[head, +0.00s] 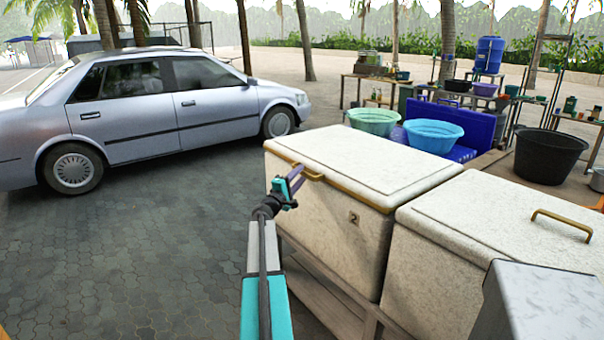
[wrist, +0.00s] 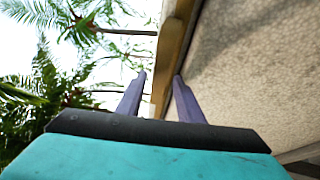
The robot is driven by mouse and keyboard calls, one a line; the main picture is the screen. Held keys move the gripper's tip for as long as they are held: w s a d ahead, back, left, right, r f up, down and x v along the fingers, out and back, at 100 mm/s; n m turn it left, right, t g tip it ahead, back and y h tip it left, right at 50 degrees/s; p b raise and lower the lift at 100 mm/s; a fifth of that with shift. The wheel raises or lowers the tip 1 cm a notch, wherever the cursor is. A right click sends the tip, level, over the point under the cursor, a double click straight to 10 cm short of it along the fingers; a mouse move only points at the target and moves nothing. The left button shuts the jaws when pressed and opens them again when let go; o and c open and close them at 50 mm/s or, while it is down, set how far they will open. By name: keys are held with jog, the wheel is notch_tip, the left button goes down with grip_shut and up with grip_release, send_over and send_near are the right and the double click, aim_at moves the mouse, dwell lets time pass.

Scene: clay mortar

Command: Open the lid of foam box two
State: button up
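Foam box two (head: 340,232) is a speckled white box with the number 2 on its front. Its lid (head: 365,160) is closed and has a brass-coloured edge and a brass handle (head: 308,173) at the left. My gripper (head: 298,178) is at this handle, at the left end of the lid. In the wrist view, its two purple fingers (wrist: 158,88) are apart, with the brass bar (wrist: 168,65) between or just beyond their tips. I cannot tell whether they touch it. The speckled box surface (wrist: 255,60) fills the right of that view.
A second white box (head: 450,270) with a closed lid and brass handle (head: 562,225) stands close at the right. Both are on a wooden stand (head: 325,300). Green and blue basins (head: 433,135) stand behind. A silver car (head: 150,110) is parked left; the paving between is clear.

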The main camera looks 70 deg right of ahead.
jog(key=shift+x, duration=1.15)
jog(key=shift+c, duration=0.3)
grip_shut()
